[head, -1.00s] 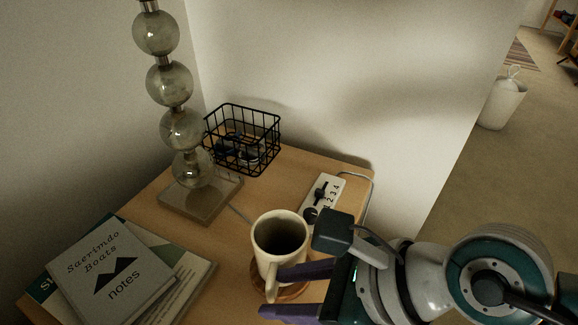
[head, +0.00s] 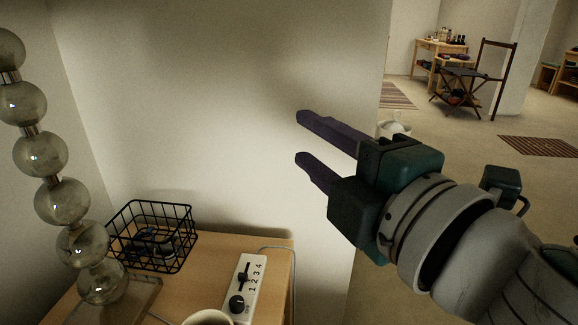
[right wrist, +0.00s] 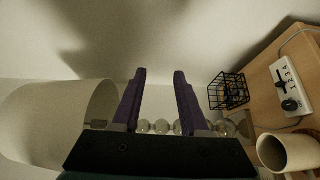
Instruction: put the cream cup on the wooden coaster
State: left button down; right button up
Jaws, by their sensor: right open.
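The cream cup (head: 207,318) shows only as a rim at the bottom edge of the head view. In the right wrist view the cup (right wrist: 290,152) stands upright on the table at the lower right, partly cut off by the frame. My left gripper is not in view.
The lampshade (right wrist: 60,115) is close on the left in the wrist view. Open floor lies right of the wall.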

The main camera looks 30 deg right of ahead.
jog(key=s+d+f+m+g+h, duration=0.3)
jog(key=d+f+m+g, duration=0.15)
jog(key=m, duration=0.25)
jog(key=s+a+f+m+g+y, duration=0.2)
jog(key=s+f+m+g, duration=0.25)
jog(key=s, duration=0.35)
jog(key=s+a+f+m+g+y, duration=0.2)
jog(key=s+a+f+m+g, duration=0.15)
jog(key=s+f+g, duration=0.35)
notch_tip(320, 180, up, 67)
jog(key=t+p, duration=0.1)
jog(key=p, duration=6.4)
jog(key=shift+s+d+f+t, duration=0.2)
jog(key=shift+s+d+t, duration=0.2)
jog(key=shift+s+d, duration=0.05)
